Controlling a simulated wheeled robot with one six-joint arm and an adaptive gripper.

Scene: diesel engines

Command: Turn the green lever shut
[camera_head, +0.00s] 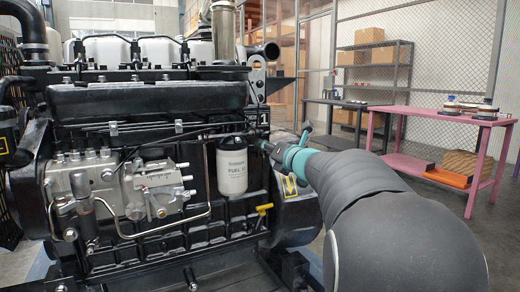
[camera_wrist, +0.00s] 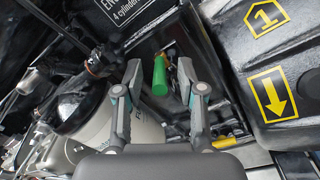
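The green lever (camera_wrist: 160,76) shows in the wrist view as a short bright green handle, just ahead of my gripper. My gripper (camera_wrist: 159,72) is open, with one finger on each side of the lever in the picture. I see no clear contact, and I cannot tell how far beyond the fingertips the lever lies. In the head view my gripper (camera_head: 266,147) is at the engine's right side, beside the white fuel filter (camera_head: 232,166). I cannot make out the green lever in that view; my gripper and arm may hide it.
The diesel engine (camera_head: 150,95) fills the left of the head view. A yellow handle (camera_head: 264,208) is below my gripper. In the wrist view a black cover with yellow markings (camera_wrist: 272,95) is close on the right. A pink table (camera_head: 430,112) stands far right.

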